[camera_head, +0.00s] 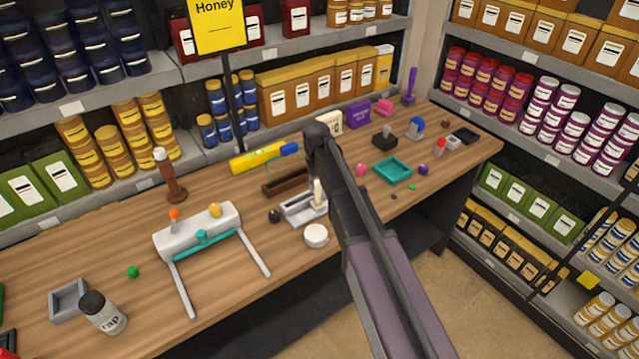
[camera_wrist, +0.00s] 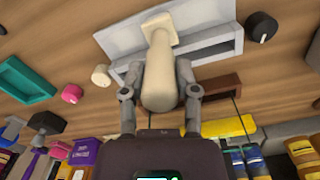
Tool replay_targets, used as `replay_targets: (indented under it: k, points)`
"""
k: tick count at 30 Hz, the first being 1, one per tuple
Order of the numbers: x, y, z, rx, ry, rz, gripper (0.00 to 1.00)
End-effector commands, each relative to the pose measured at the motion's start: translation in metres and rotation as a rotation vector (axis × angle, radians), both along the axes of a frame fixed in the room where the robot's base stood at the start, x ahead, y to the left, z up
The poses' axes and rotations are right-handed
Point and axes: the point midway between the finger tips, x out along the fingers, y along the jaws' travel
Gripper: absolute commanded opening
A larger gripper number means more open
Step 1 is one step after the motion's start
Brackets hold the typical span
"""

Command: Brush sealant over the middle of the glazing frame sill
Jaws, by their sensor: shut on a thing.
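The glazing frame is a pale grey, shallow piece on the bench, seen in the head view (camera_head: 292,208) and at the top of the wrist view (camera_wrist: 218,42). A cream brush with a thick rounded handle (camera_wrist: 160,88) is between the fingers of my gripper (camera_wrist: 158,76), which is shut on it. Its squarish end (camera_wrist: 159,22) overlaps the middle of the frame in the wrist view; I cannot tell whether it touches. In the head view the brush (camera_head: 318,193) stands roughly upright at the frame's right part. My arm hides the gripper and some of the frame there.
A dark knob (camera_head: 274,215) and a white round pot (camera_head: 316,235) sit close beside the frame. A brown trough (camera_head: 286,184) lies behind it. A white roller-like device (camera_head: 198,231) stands to the left, a teal tray (camera_head: 393,171) to the right. Stocked shelves rise behind.

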Motion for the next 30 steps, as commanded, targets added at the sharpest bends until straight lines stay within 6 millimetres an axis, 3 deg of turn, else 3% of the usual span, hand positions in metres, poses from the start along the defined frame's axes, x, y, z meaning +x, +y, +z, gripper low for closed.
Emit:
replay_targets:
  k: [17, 30]
  points:
    - [0.001, -0.001, -0.001, 0.000, 0.000, -0.001, 0.00]
    - [0.016, -0.021, -0.002, 0.000, 0.000, -0.001, 0.00]
